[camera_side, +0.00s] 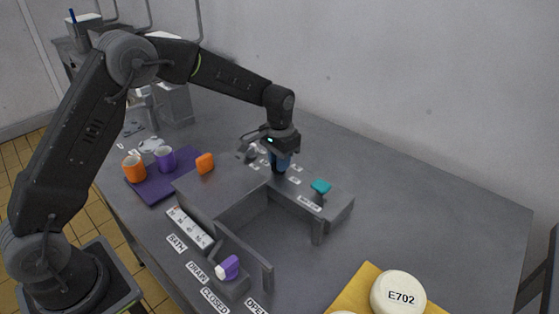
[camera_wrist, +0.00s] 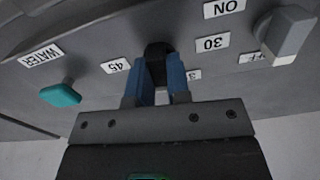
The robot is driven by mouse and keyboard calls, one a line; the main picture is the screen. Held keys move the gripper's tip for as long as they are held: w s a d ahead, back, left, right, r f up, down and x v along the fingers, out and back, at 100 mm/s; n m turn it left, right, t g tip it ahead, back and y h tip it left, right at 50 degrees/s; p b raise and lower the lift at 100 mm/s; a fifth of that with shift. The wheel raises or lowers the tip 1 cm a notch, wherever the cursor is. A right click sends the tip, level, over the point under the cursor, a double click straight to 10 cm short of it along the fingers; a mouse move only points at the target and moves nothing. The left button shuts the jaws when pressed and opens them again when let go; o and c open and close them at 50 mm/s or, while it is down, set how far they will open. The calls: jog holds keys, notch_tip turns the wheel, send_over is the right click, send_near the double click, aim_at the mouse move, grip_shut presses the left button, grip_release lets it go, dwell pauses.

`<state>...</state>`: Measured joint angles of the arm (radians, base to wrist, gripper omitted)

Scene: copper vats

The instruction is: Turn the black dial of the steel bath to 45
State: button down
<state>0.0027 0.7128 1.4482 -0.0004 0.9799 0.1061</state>
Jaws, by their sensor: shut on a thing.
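The grey steel bath (camera_side: 222,184) stands on the table, with a control ledge along its far side. My gripper (camera_side: 280,163) points down at that ledge. In the wrist view its two blue fingers (camera_wrist: 160,70) are shut on the black dial (camera_wrist: 158,48), one on each side. A "45" label (camera_wrist: 115,66) lies just left of the dial and a "30" label (camera_wrist: 211,43) lies to its right. Another label by the right finger is partly covered. The fingers hide much of the dial, so I cannot tell where its pointer stands.
A teal knob (camera_wrist: 61,95) by the "WATER" label and a grey switch (camera_wrist: 287,35) by "ON" flank the dial. A purple drain handle (camera_side: 229,266) is at the front. Two mugs stand on a purple mat (camera_side: 153,190) at left; a lidded "E702" tub (camera_side: 398,291) is front right.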

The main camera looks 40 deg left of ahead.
jog(key=m, duration=0.4)
jog(key=shift+m, duration=0.3)
jog(key=m, duration=0.3)
jog(key=shift+m, duration=0.4)
jog(key=m, duration=0.4)
jog(key=shift+m, duration=2.1)
jog(key=c, duration=1.1)
grip_release()
notch_tip(320, 180, up, 14)
jog(key=shift+f, duration=0.1)
